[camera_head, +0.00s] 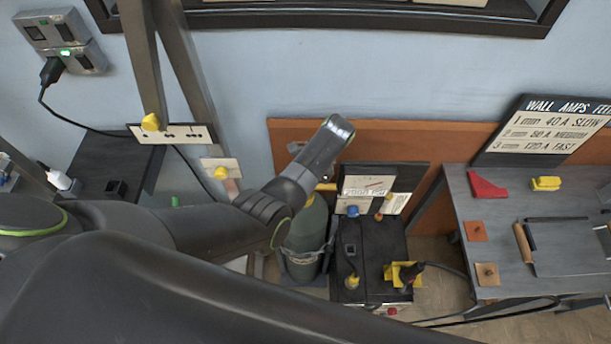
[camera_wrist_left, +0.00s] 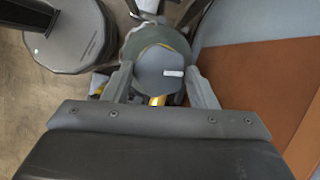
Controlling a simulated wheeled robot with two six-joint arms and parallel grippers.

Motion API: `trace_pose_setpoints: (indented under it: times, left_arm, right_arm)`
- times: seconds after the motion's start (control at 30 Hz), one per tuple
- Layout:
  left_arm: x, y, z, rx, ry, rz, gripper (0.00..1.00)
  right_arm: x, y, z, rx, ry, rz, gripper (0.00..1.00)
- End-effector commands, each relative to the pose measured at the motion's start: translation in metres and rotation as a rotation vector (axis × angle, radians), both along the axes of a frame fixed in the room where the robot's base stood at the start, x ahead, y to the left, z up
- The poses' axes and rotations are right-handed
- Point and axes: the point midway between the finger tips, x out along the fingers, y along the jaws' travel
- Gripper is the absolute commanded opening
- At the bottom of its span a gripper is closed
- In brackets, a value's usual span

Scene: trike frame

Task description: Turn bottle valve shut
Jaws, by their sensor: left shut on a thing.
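The gas bottle (camera_head: 305,240) is a grey-green cylinder standing upright in a holder beside the black machine, partly hidden under my left arm. In the left wrist view, the valve knob (camera_wrist_left: 160,68) is a grey rounded disc with a white mark on top. Some yellow (camera_wrist_left: 157,101) shows at its near edge. My left gripper (camera_wrist_left: 158,82) has one finger on each side of the knob and is shut on it. In the head view, my left wrist hides the fingers and the knob. My right gripper is in neither view.
A black machine (camera_head: 365,247) with knobs, cables and a tilted sign stands right of the bottle. A grey workbench (camera_head: 510,235) with small blocks and tools is further right. An orange-brown board (camera_head: 400,150) stands behind the bottle. Grey frame posts (camera_head: 143,60) rise at the left.

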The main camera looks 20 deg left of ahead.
Motion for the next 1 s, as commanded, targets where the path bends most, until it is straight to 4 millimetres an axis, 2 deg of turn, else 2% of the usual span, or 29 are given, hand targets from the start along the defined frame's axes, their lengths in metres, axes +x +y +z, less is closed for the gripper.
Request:
trace_pose_setpoints:
  times: [0.4,0.97,1.0]
  left_arm:
    - [-0.0008,-0.0013,0.0008,-0.002,-0.005,-0.204,0.29]
    - [-0.0006,-0.0013,0.0007,-0.001,-0.004,-0.238,0.29]
    - [-0.0007,-0.0014,0.0007,-0.001,-0.004,-0.238,0.54]
  right_arm:
    - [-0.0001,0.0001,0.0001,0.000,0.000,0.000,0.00]
    - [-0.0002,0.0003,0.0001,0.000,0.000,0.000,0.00]
    - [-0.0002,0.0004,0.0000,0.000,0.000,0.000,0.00]
